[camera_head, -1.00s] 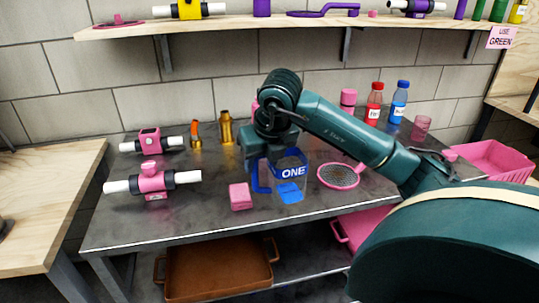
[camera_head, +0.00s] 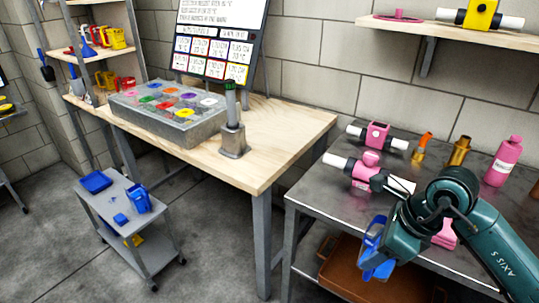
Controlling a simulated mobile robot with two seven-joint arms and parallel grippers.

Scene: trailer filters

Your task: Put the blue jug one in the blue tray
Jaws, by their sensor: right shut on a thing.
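My right gripper (camera_head: 386,243) is shut on the blue jug one (camera_head: 375,258) and holds it in front of the left end of the metal table. Only part of the jug shows; the gripper and arm hide the rest, and its label is not visible. A blue tray (camera_head: 95,181) lies on the top shelf of the small grey cart at the left, well away from the gripper. My left gripper is not in view.
The grey cart (camera_head: 117,207) also carries another blue container (camera_head: 138,199) and a small blue piece (camera_head: 120,219). A wooden table (camera_head: 262,150) stands between the cart and the metal table (camera_head: 320,202). Pink-and-white filter parts (camera_head: 365,172) stand near the gripper. Open floor lies before the cart.

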